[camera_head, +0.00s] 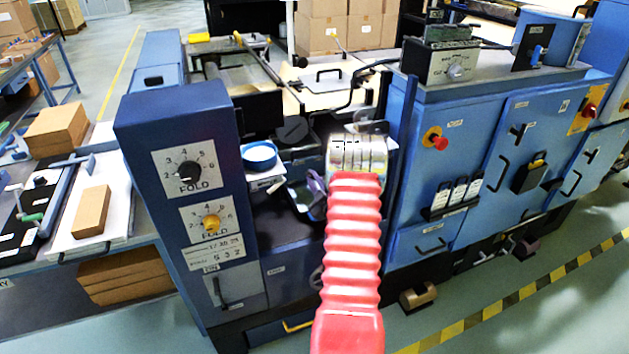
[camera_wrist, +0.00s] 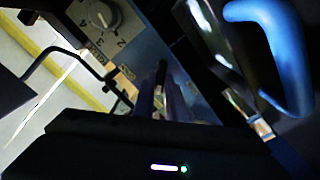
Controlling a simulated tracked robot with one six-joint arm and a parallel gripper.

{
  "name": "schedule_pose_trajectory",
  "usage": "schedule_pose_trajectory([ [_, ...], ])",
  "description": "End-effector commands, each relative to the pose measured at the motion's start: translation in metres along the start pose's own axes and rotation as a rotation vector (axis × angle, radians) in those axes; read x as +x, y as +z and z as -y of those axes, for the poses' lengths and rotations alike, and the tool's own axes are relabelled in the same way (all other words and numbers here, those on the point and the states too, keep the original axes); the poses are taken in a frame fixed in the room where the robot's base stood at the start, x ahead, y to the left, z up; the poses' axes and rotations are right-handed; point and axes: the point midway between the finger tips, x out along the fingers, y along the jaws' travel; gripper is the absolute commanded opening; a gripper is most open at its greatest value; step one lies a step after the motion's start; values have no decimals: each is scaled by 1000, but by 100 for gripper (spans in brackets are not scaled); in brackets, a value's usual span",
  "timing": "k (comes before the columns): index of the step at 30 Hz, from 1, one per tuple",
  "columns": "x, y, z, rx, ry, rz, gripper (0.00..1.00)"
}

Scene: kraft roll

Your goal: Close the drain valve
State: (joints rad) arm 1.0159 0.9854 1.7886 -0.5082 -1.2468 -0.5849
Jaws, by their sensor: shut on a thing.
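My gripper (camera_wrist: 163,95) shows in the wrist view, with its dark body across the bottom and its jaws pointing up the picture. It is shut on a narrow, dark bluish part (camera_wrist: 175,102), mostly in shadow. I cannot tell for sure whether this part is the drain valve's handle. A bright blue curved handle (camera_wrist: 285,55) stands at the right of the wrist view, apart from the jaws. In the head view my red bellows arm reaches into the dark gap between the blue cabinets and hides the jaws.
A blue panel (camera_head: 185,200) with two FOLD dials stands left of my arm. A blue cabinet (camera_head: 440,185) with a red button (camera_head: 434,139) stands right. A round blue dish (camera_head: 259,155) sits in the gap. Clear floor (camera_head: 500,275) with striped tape lies front right.

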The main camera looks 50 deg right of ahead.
Motion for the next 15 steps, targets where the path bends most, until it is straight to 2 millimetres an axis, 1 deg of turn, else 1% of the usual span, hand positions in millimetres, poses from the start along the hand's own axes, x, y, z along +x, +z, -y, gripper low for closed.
schedule_pose_trajectory([
  [6,0,1,2,-37,-2,2,0],
  [15,0,0,2,-41,-3,1,0],
])
